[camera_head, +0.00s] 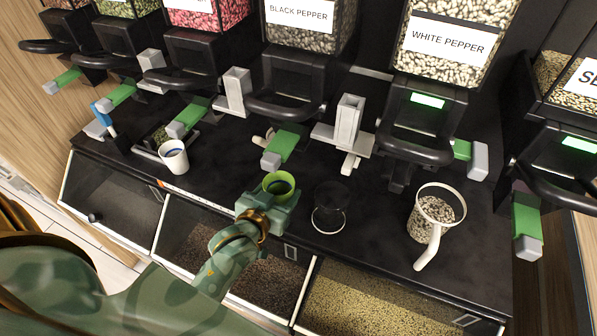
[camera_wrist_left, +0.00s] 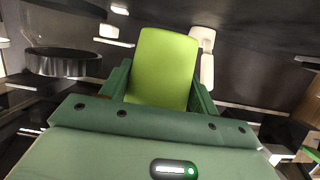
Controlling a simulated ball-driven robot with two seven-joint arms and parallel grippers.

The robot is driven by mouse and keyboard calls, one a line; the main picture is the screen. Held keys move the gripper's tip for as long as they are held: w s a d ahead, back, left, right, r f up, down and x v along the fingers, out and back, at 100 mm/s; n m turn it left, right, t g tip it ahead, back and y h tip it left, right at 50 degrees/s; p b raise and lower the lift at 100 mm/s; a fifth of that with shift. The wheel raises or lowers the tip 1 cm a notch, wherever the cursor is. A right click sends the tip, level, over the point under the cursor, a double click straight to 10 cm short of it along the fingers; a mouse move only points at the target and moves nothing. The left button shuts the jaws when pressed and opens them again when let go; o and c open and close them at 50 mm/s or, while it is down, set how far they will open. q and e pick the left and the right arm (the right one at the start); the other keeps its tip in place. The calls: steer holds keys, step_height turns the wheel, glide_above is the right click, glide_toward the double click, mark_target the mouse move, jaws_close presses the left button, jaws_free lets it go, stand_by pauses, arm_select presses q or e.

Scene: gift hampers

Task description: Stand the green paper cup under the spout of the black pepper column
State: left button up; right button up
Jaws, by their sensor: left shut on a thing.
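The green paper cup (camera_head: 278,184) is upright in the jaws of my left gripper (camera_head: 268,204), at the front of the black shelf. In the left wrist view the cup (camera_wrist_left: 163,66) stands between the two dark green fingers (camera_wrist_left: 160,92), which press on its sides. The black pepper column (camera_head: 305,25) has a white label and a black spout housing (camera_head: 292,90) with a curved black handle. Its green lever (camera_head: 284,145) hangs behind and above the cup. The cup is in front of the spout, not clearly beneath it. My right gripper is not in view.
The white pepper column (camera_head: 445,48) stands to the right. A white cup (camera_head: 174,157) stands on the left of the shelf. Glass-fronted bins (camera_head: 385,302) lie below.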

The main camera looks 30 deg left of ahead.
arm_select(q)
steer(key=b+x, duration=0.1)
steer(key=x, duration=0.2)
steer(key=b+x, duration=0.1)
steer(key=x, duration=0.3)
steer(key=b+x, duration=0.1)
steer(key=x, duration=0.3)
steer(key=shift+f, duration=0.3)
steer(key=shift+r, duration=0.1)
steer(key=shift+s+f, duration=0.1)
steer(key=shift+f, duration=0.5)
steer(key=o, duration=1)
steer(key=shift+f, duration=0.15)
